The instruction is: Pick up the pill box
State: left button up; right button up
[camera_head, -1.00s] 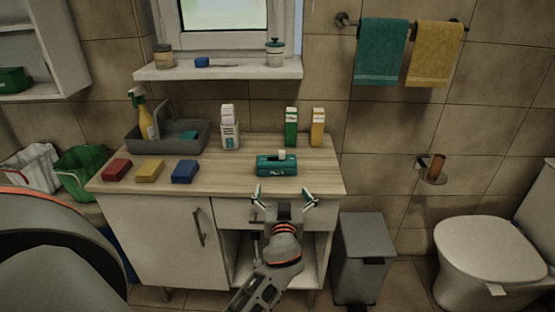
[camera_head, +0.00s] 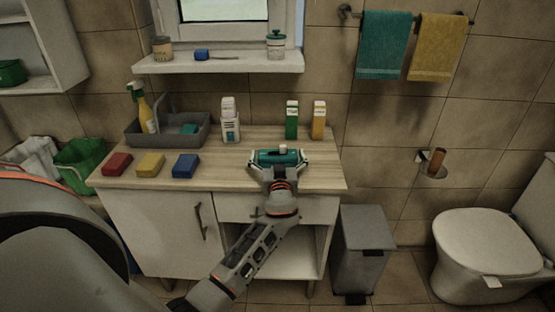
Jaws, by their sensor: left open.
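A teal box (camera_head: 291,157) with a small white piece on top lies on the wooden countertop, right of centre; I take it as the pill box. My left gripper (camera_head: 278,161) is open, with one finger at each end of this box. Its palm is in front of the box and hides part of its front face. I cannot tell whether the fingers touch it. My right gripper is not in view.
Red, yellow and blue blocks and a grey caddy (camera_head: 190,132) are left. A grey bin (camera_head: 361,245) stands right of the cabinet.

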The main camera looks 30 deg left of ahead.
pick_arm(q)
jog(key=shift+c, duration=0.4)
jog(key=c, duration=0.8)
jog(key=shift+c, duration=0.2)
jog(key=shift+r, duration=0.1)
